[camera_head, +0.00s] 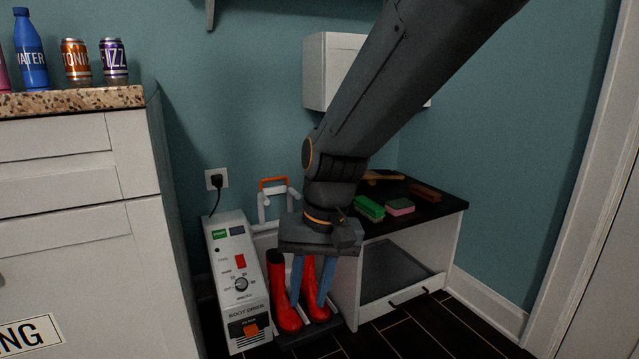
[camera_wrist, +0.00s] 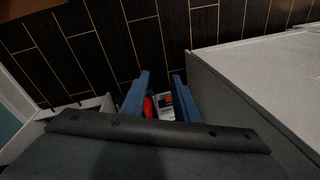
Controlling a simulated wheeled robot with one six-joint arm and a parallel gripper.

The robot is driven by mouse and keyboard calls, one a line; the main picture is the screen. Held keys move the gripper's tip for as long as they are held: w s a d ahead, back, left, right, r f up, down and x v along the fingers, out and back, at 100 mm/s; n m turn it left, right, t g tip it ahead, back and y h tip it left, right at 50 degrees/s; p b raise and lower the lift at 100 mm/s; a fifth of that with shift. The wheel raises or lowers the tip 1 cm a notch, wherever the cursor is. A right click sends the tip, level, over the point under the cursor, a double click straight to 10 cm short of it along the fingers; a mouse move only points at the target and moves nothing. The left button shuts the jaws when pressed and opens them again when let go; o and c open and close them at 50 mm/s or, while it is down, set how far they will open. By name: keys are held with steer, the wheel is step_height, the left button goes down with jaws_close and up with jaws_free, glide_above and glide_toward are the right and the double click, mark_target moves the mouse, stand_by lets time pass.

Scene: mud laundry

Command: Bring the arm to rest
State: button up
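My arm reaches down from the upper right in the head view. My gripper (camera_head: 309,300) points down at the red boots, its two blue fingers apart. It also shows in the wrist view (camera_wrist: 161,78), with a clear gap between the fingers and nothing visibly clamped. The left red boot (camera_head: 280,296) stands upright beside the fingers. The right red boot (camera_head: 315,306) is partly covered by the fingers; I cannot tell whether they touch it. A bit of red boot (camera_wrist: 149,108) shows between the fingers in the wrist view.
A boot dryer unit (camera_head: 236,285) stands left of the boots. A low cabinet with a black top (camera_head: 440,206) is to the right, bearing a green brush (camera_head: 369,208) and a pink sponge (camera_head: 400,207). A white drawer cabinet (camera_head: 75,200) fills the left. Dark floor (camera_head: 400,335) is open in front.

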steer(key=s+r+n+p, duration=0.1)
steer(key=s+r+n, duration=0.15)
steer(key=s, duration=0.75)
steer(key=s+r+n+p, duration=0.1)
steer(key=s+n, duration=0.2)
steer(key=s, duration=0.7)
steer(key=d+r+m+h+p, duration=0.1)
steer(key=d+r+m+p, duration=0.2)
steer(key=d+r+p, duration=0.7)
steer(key=d+r+m+h+p, duration=0.1)
steer(key=d+r+m+p, duration=0.3)
steer(key=d+r+p, duration=0.7)
step_height(320, 180, up, 8)
steer(key=p, duration=1.6)
steer(key=shift+w+f+g, duration=0.25)
steer(key=shift+w+g, duration=0.05)
steer(key=shift+d, duration=0.1)
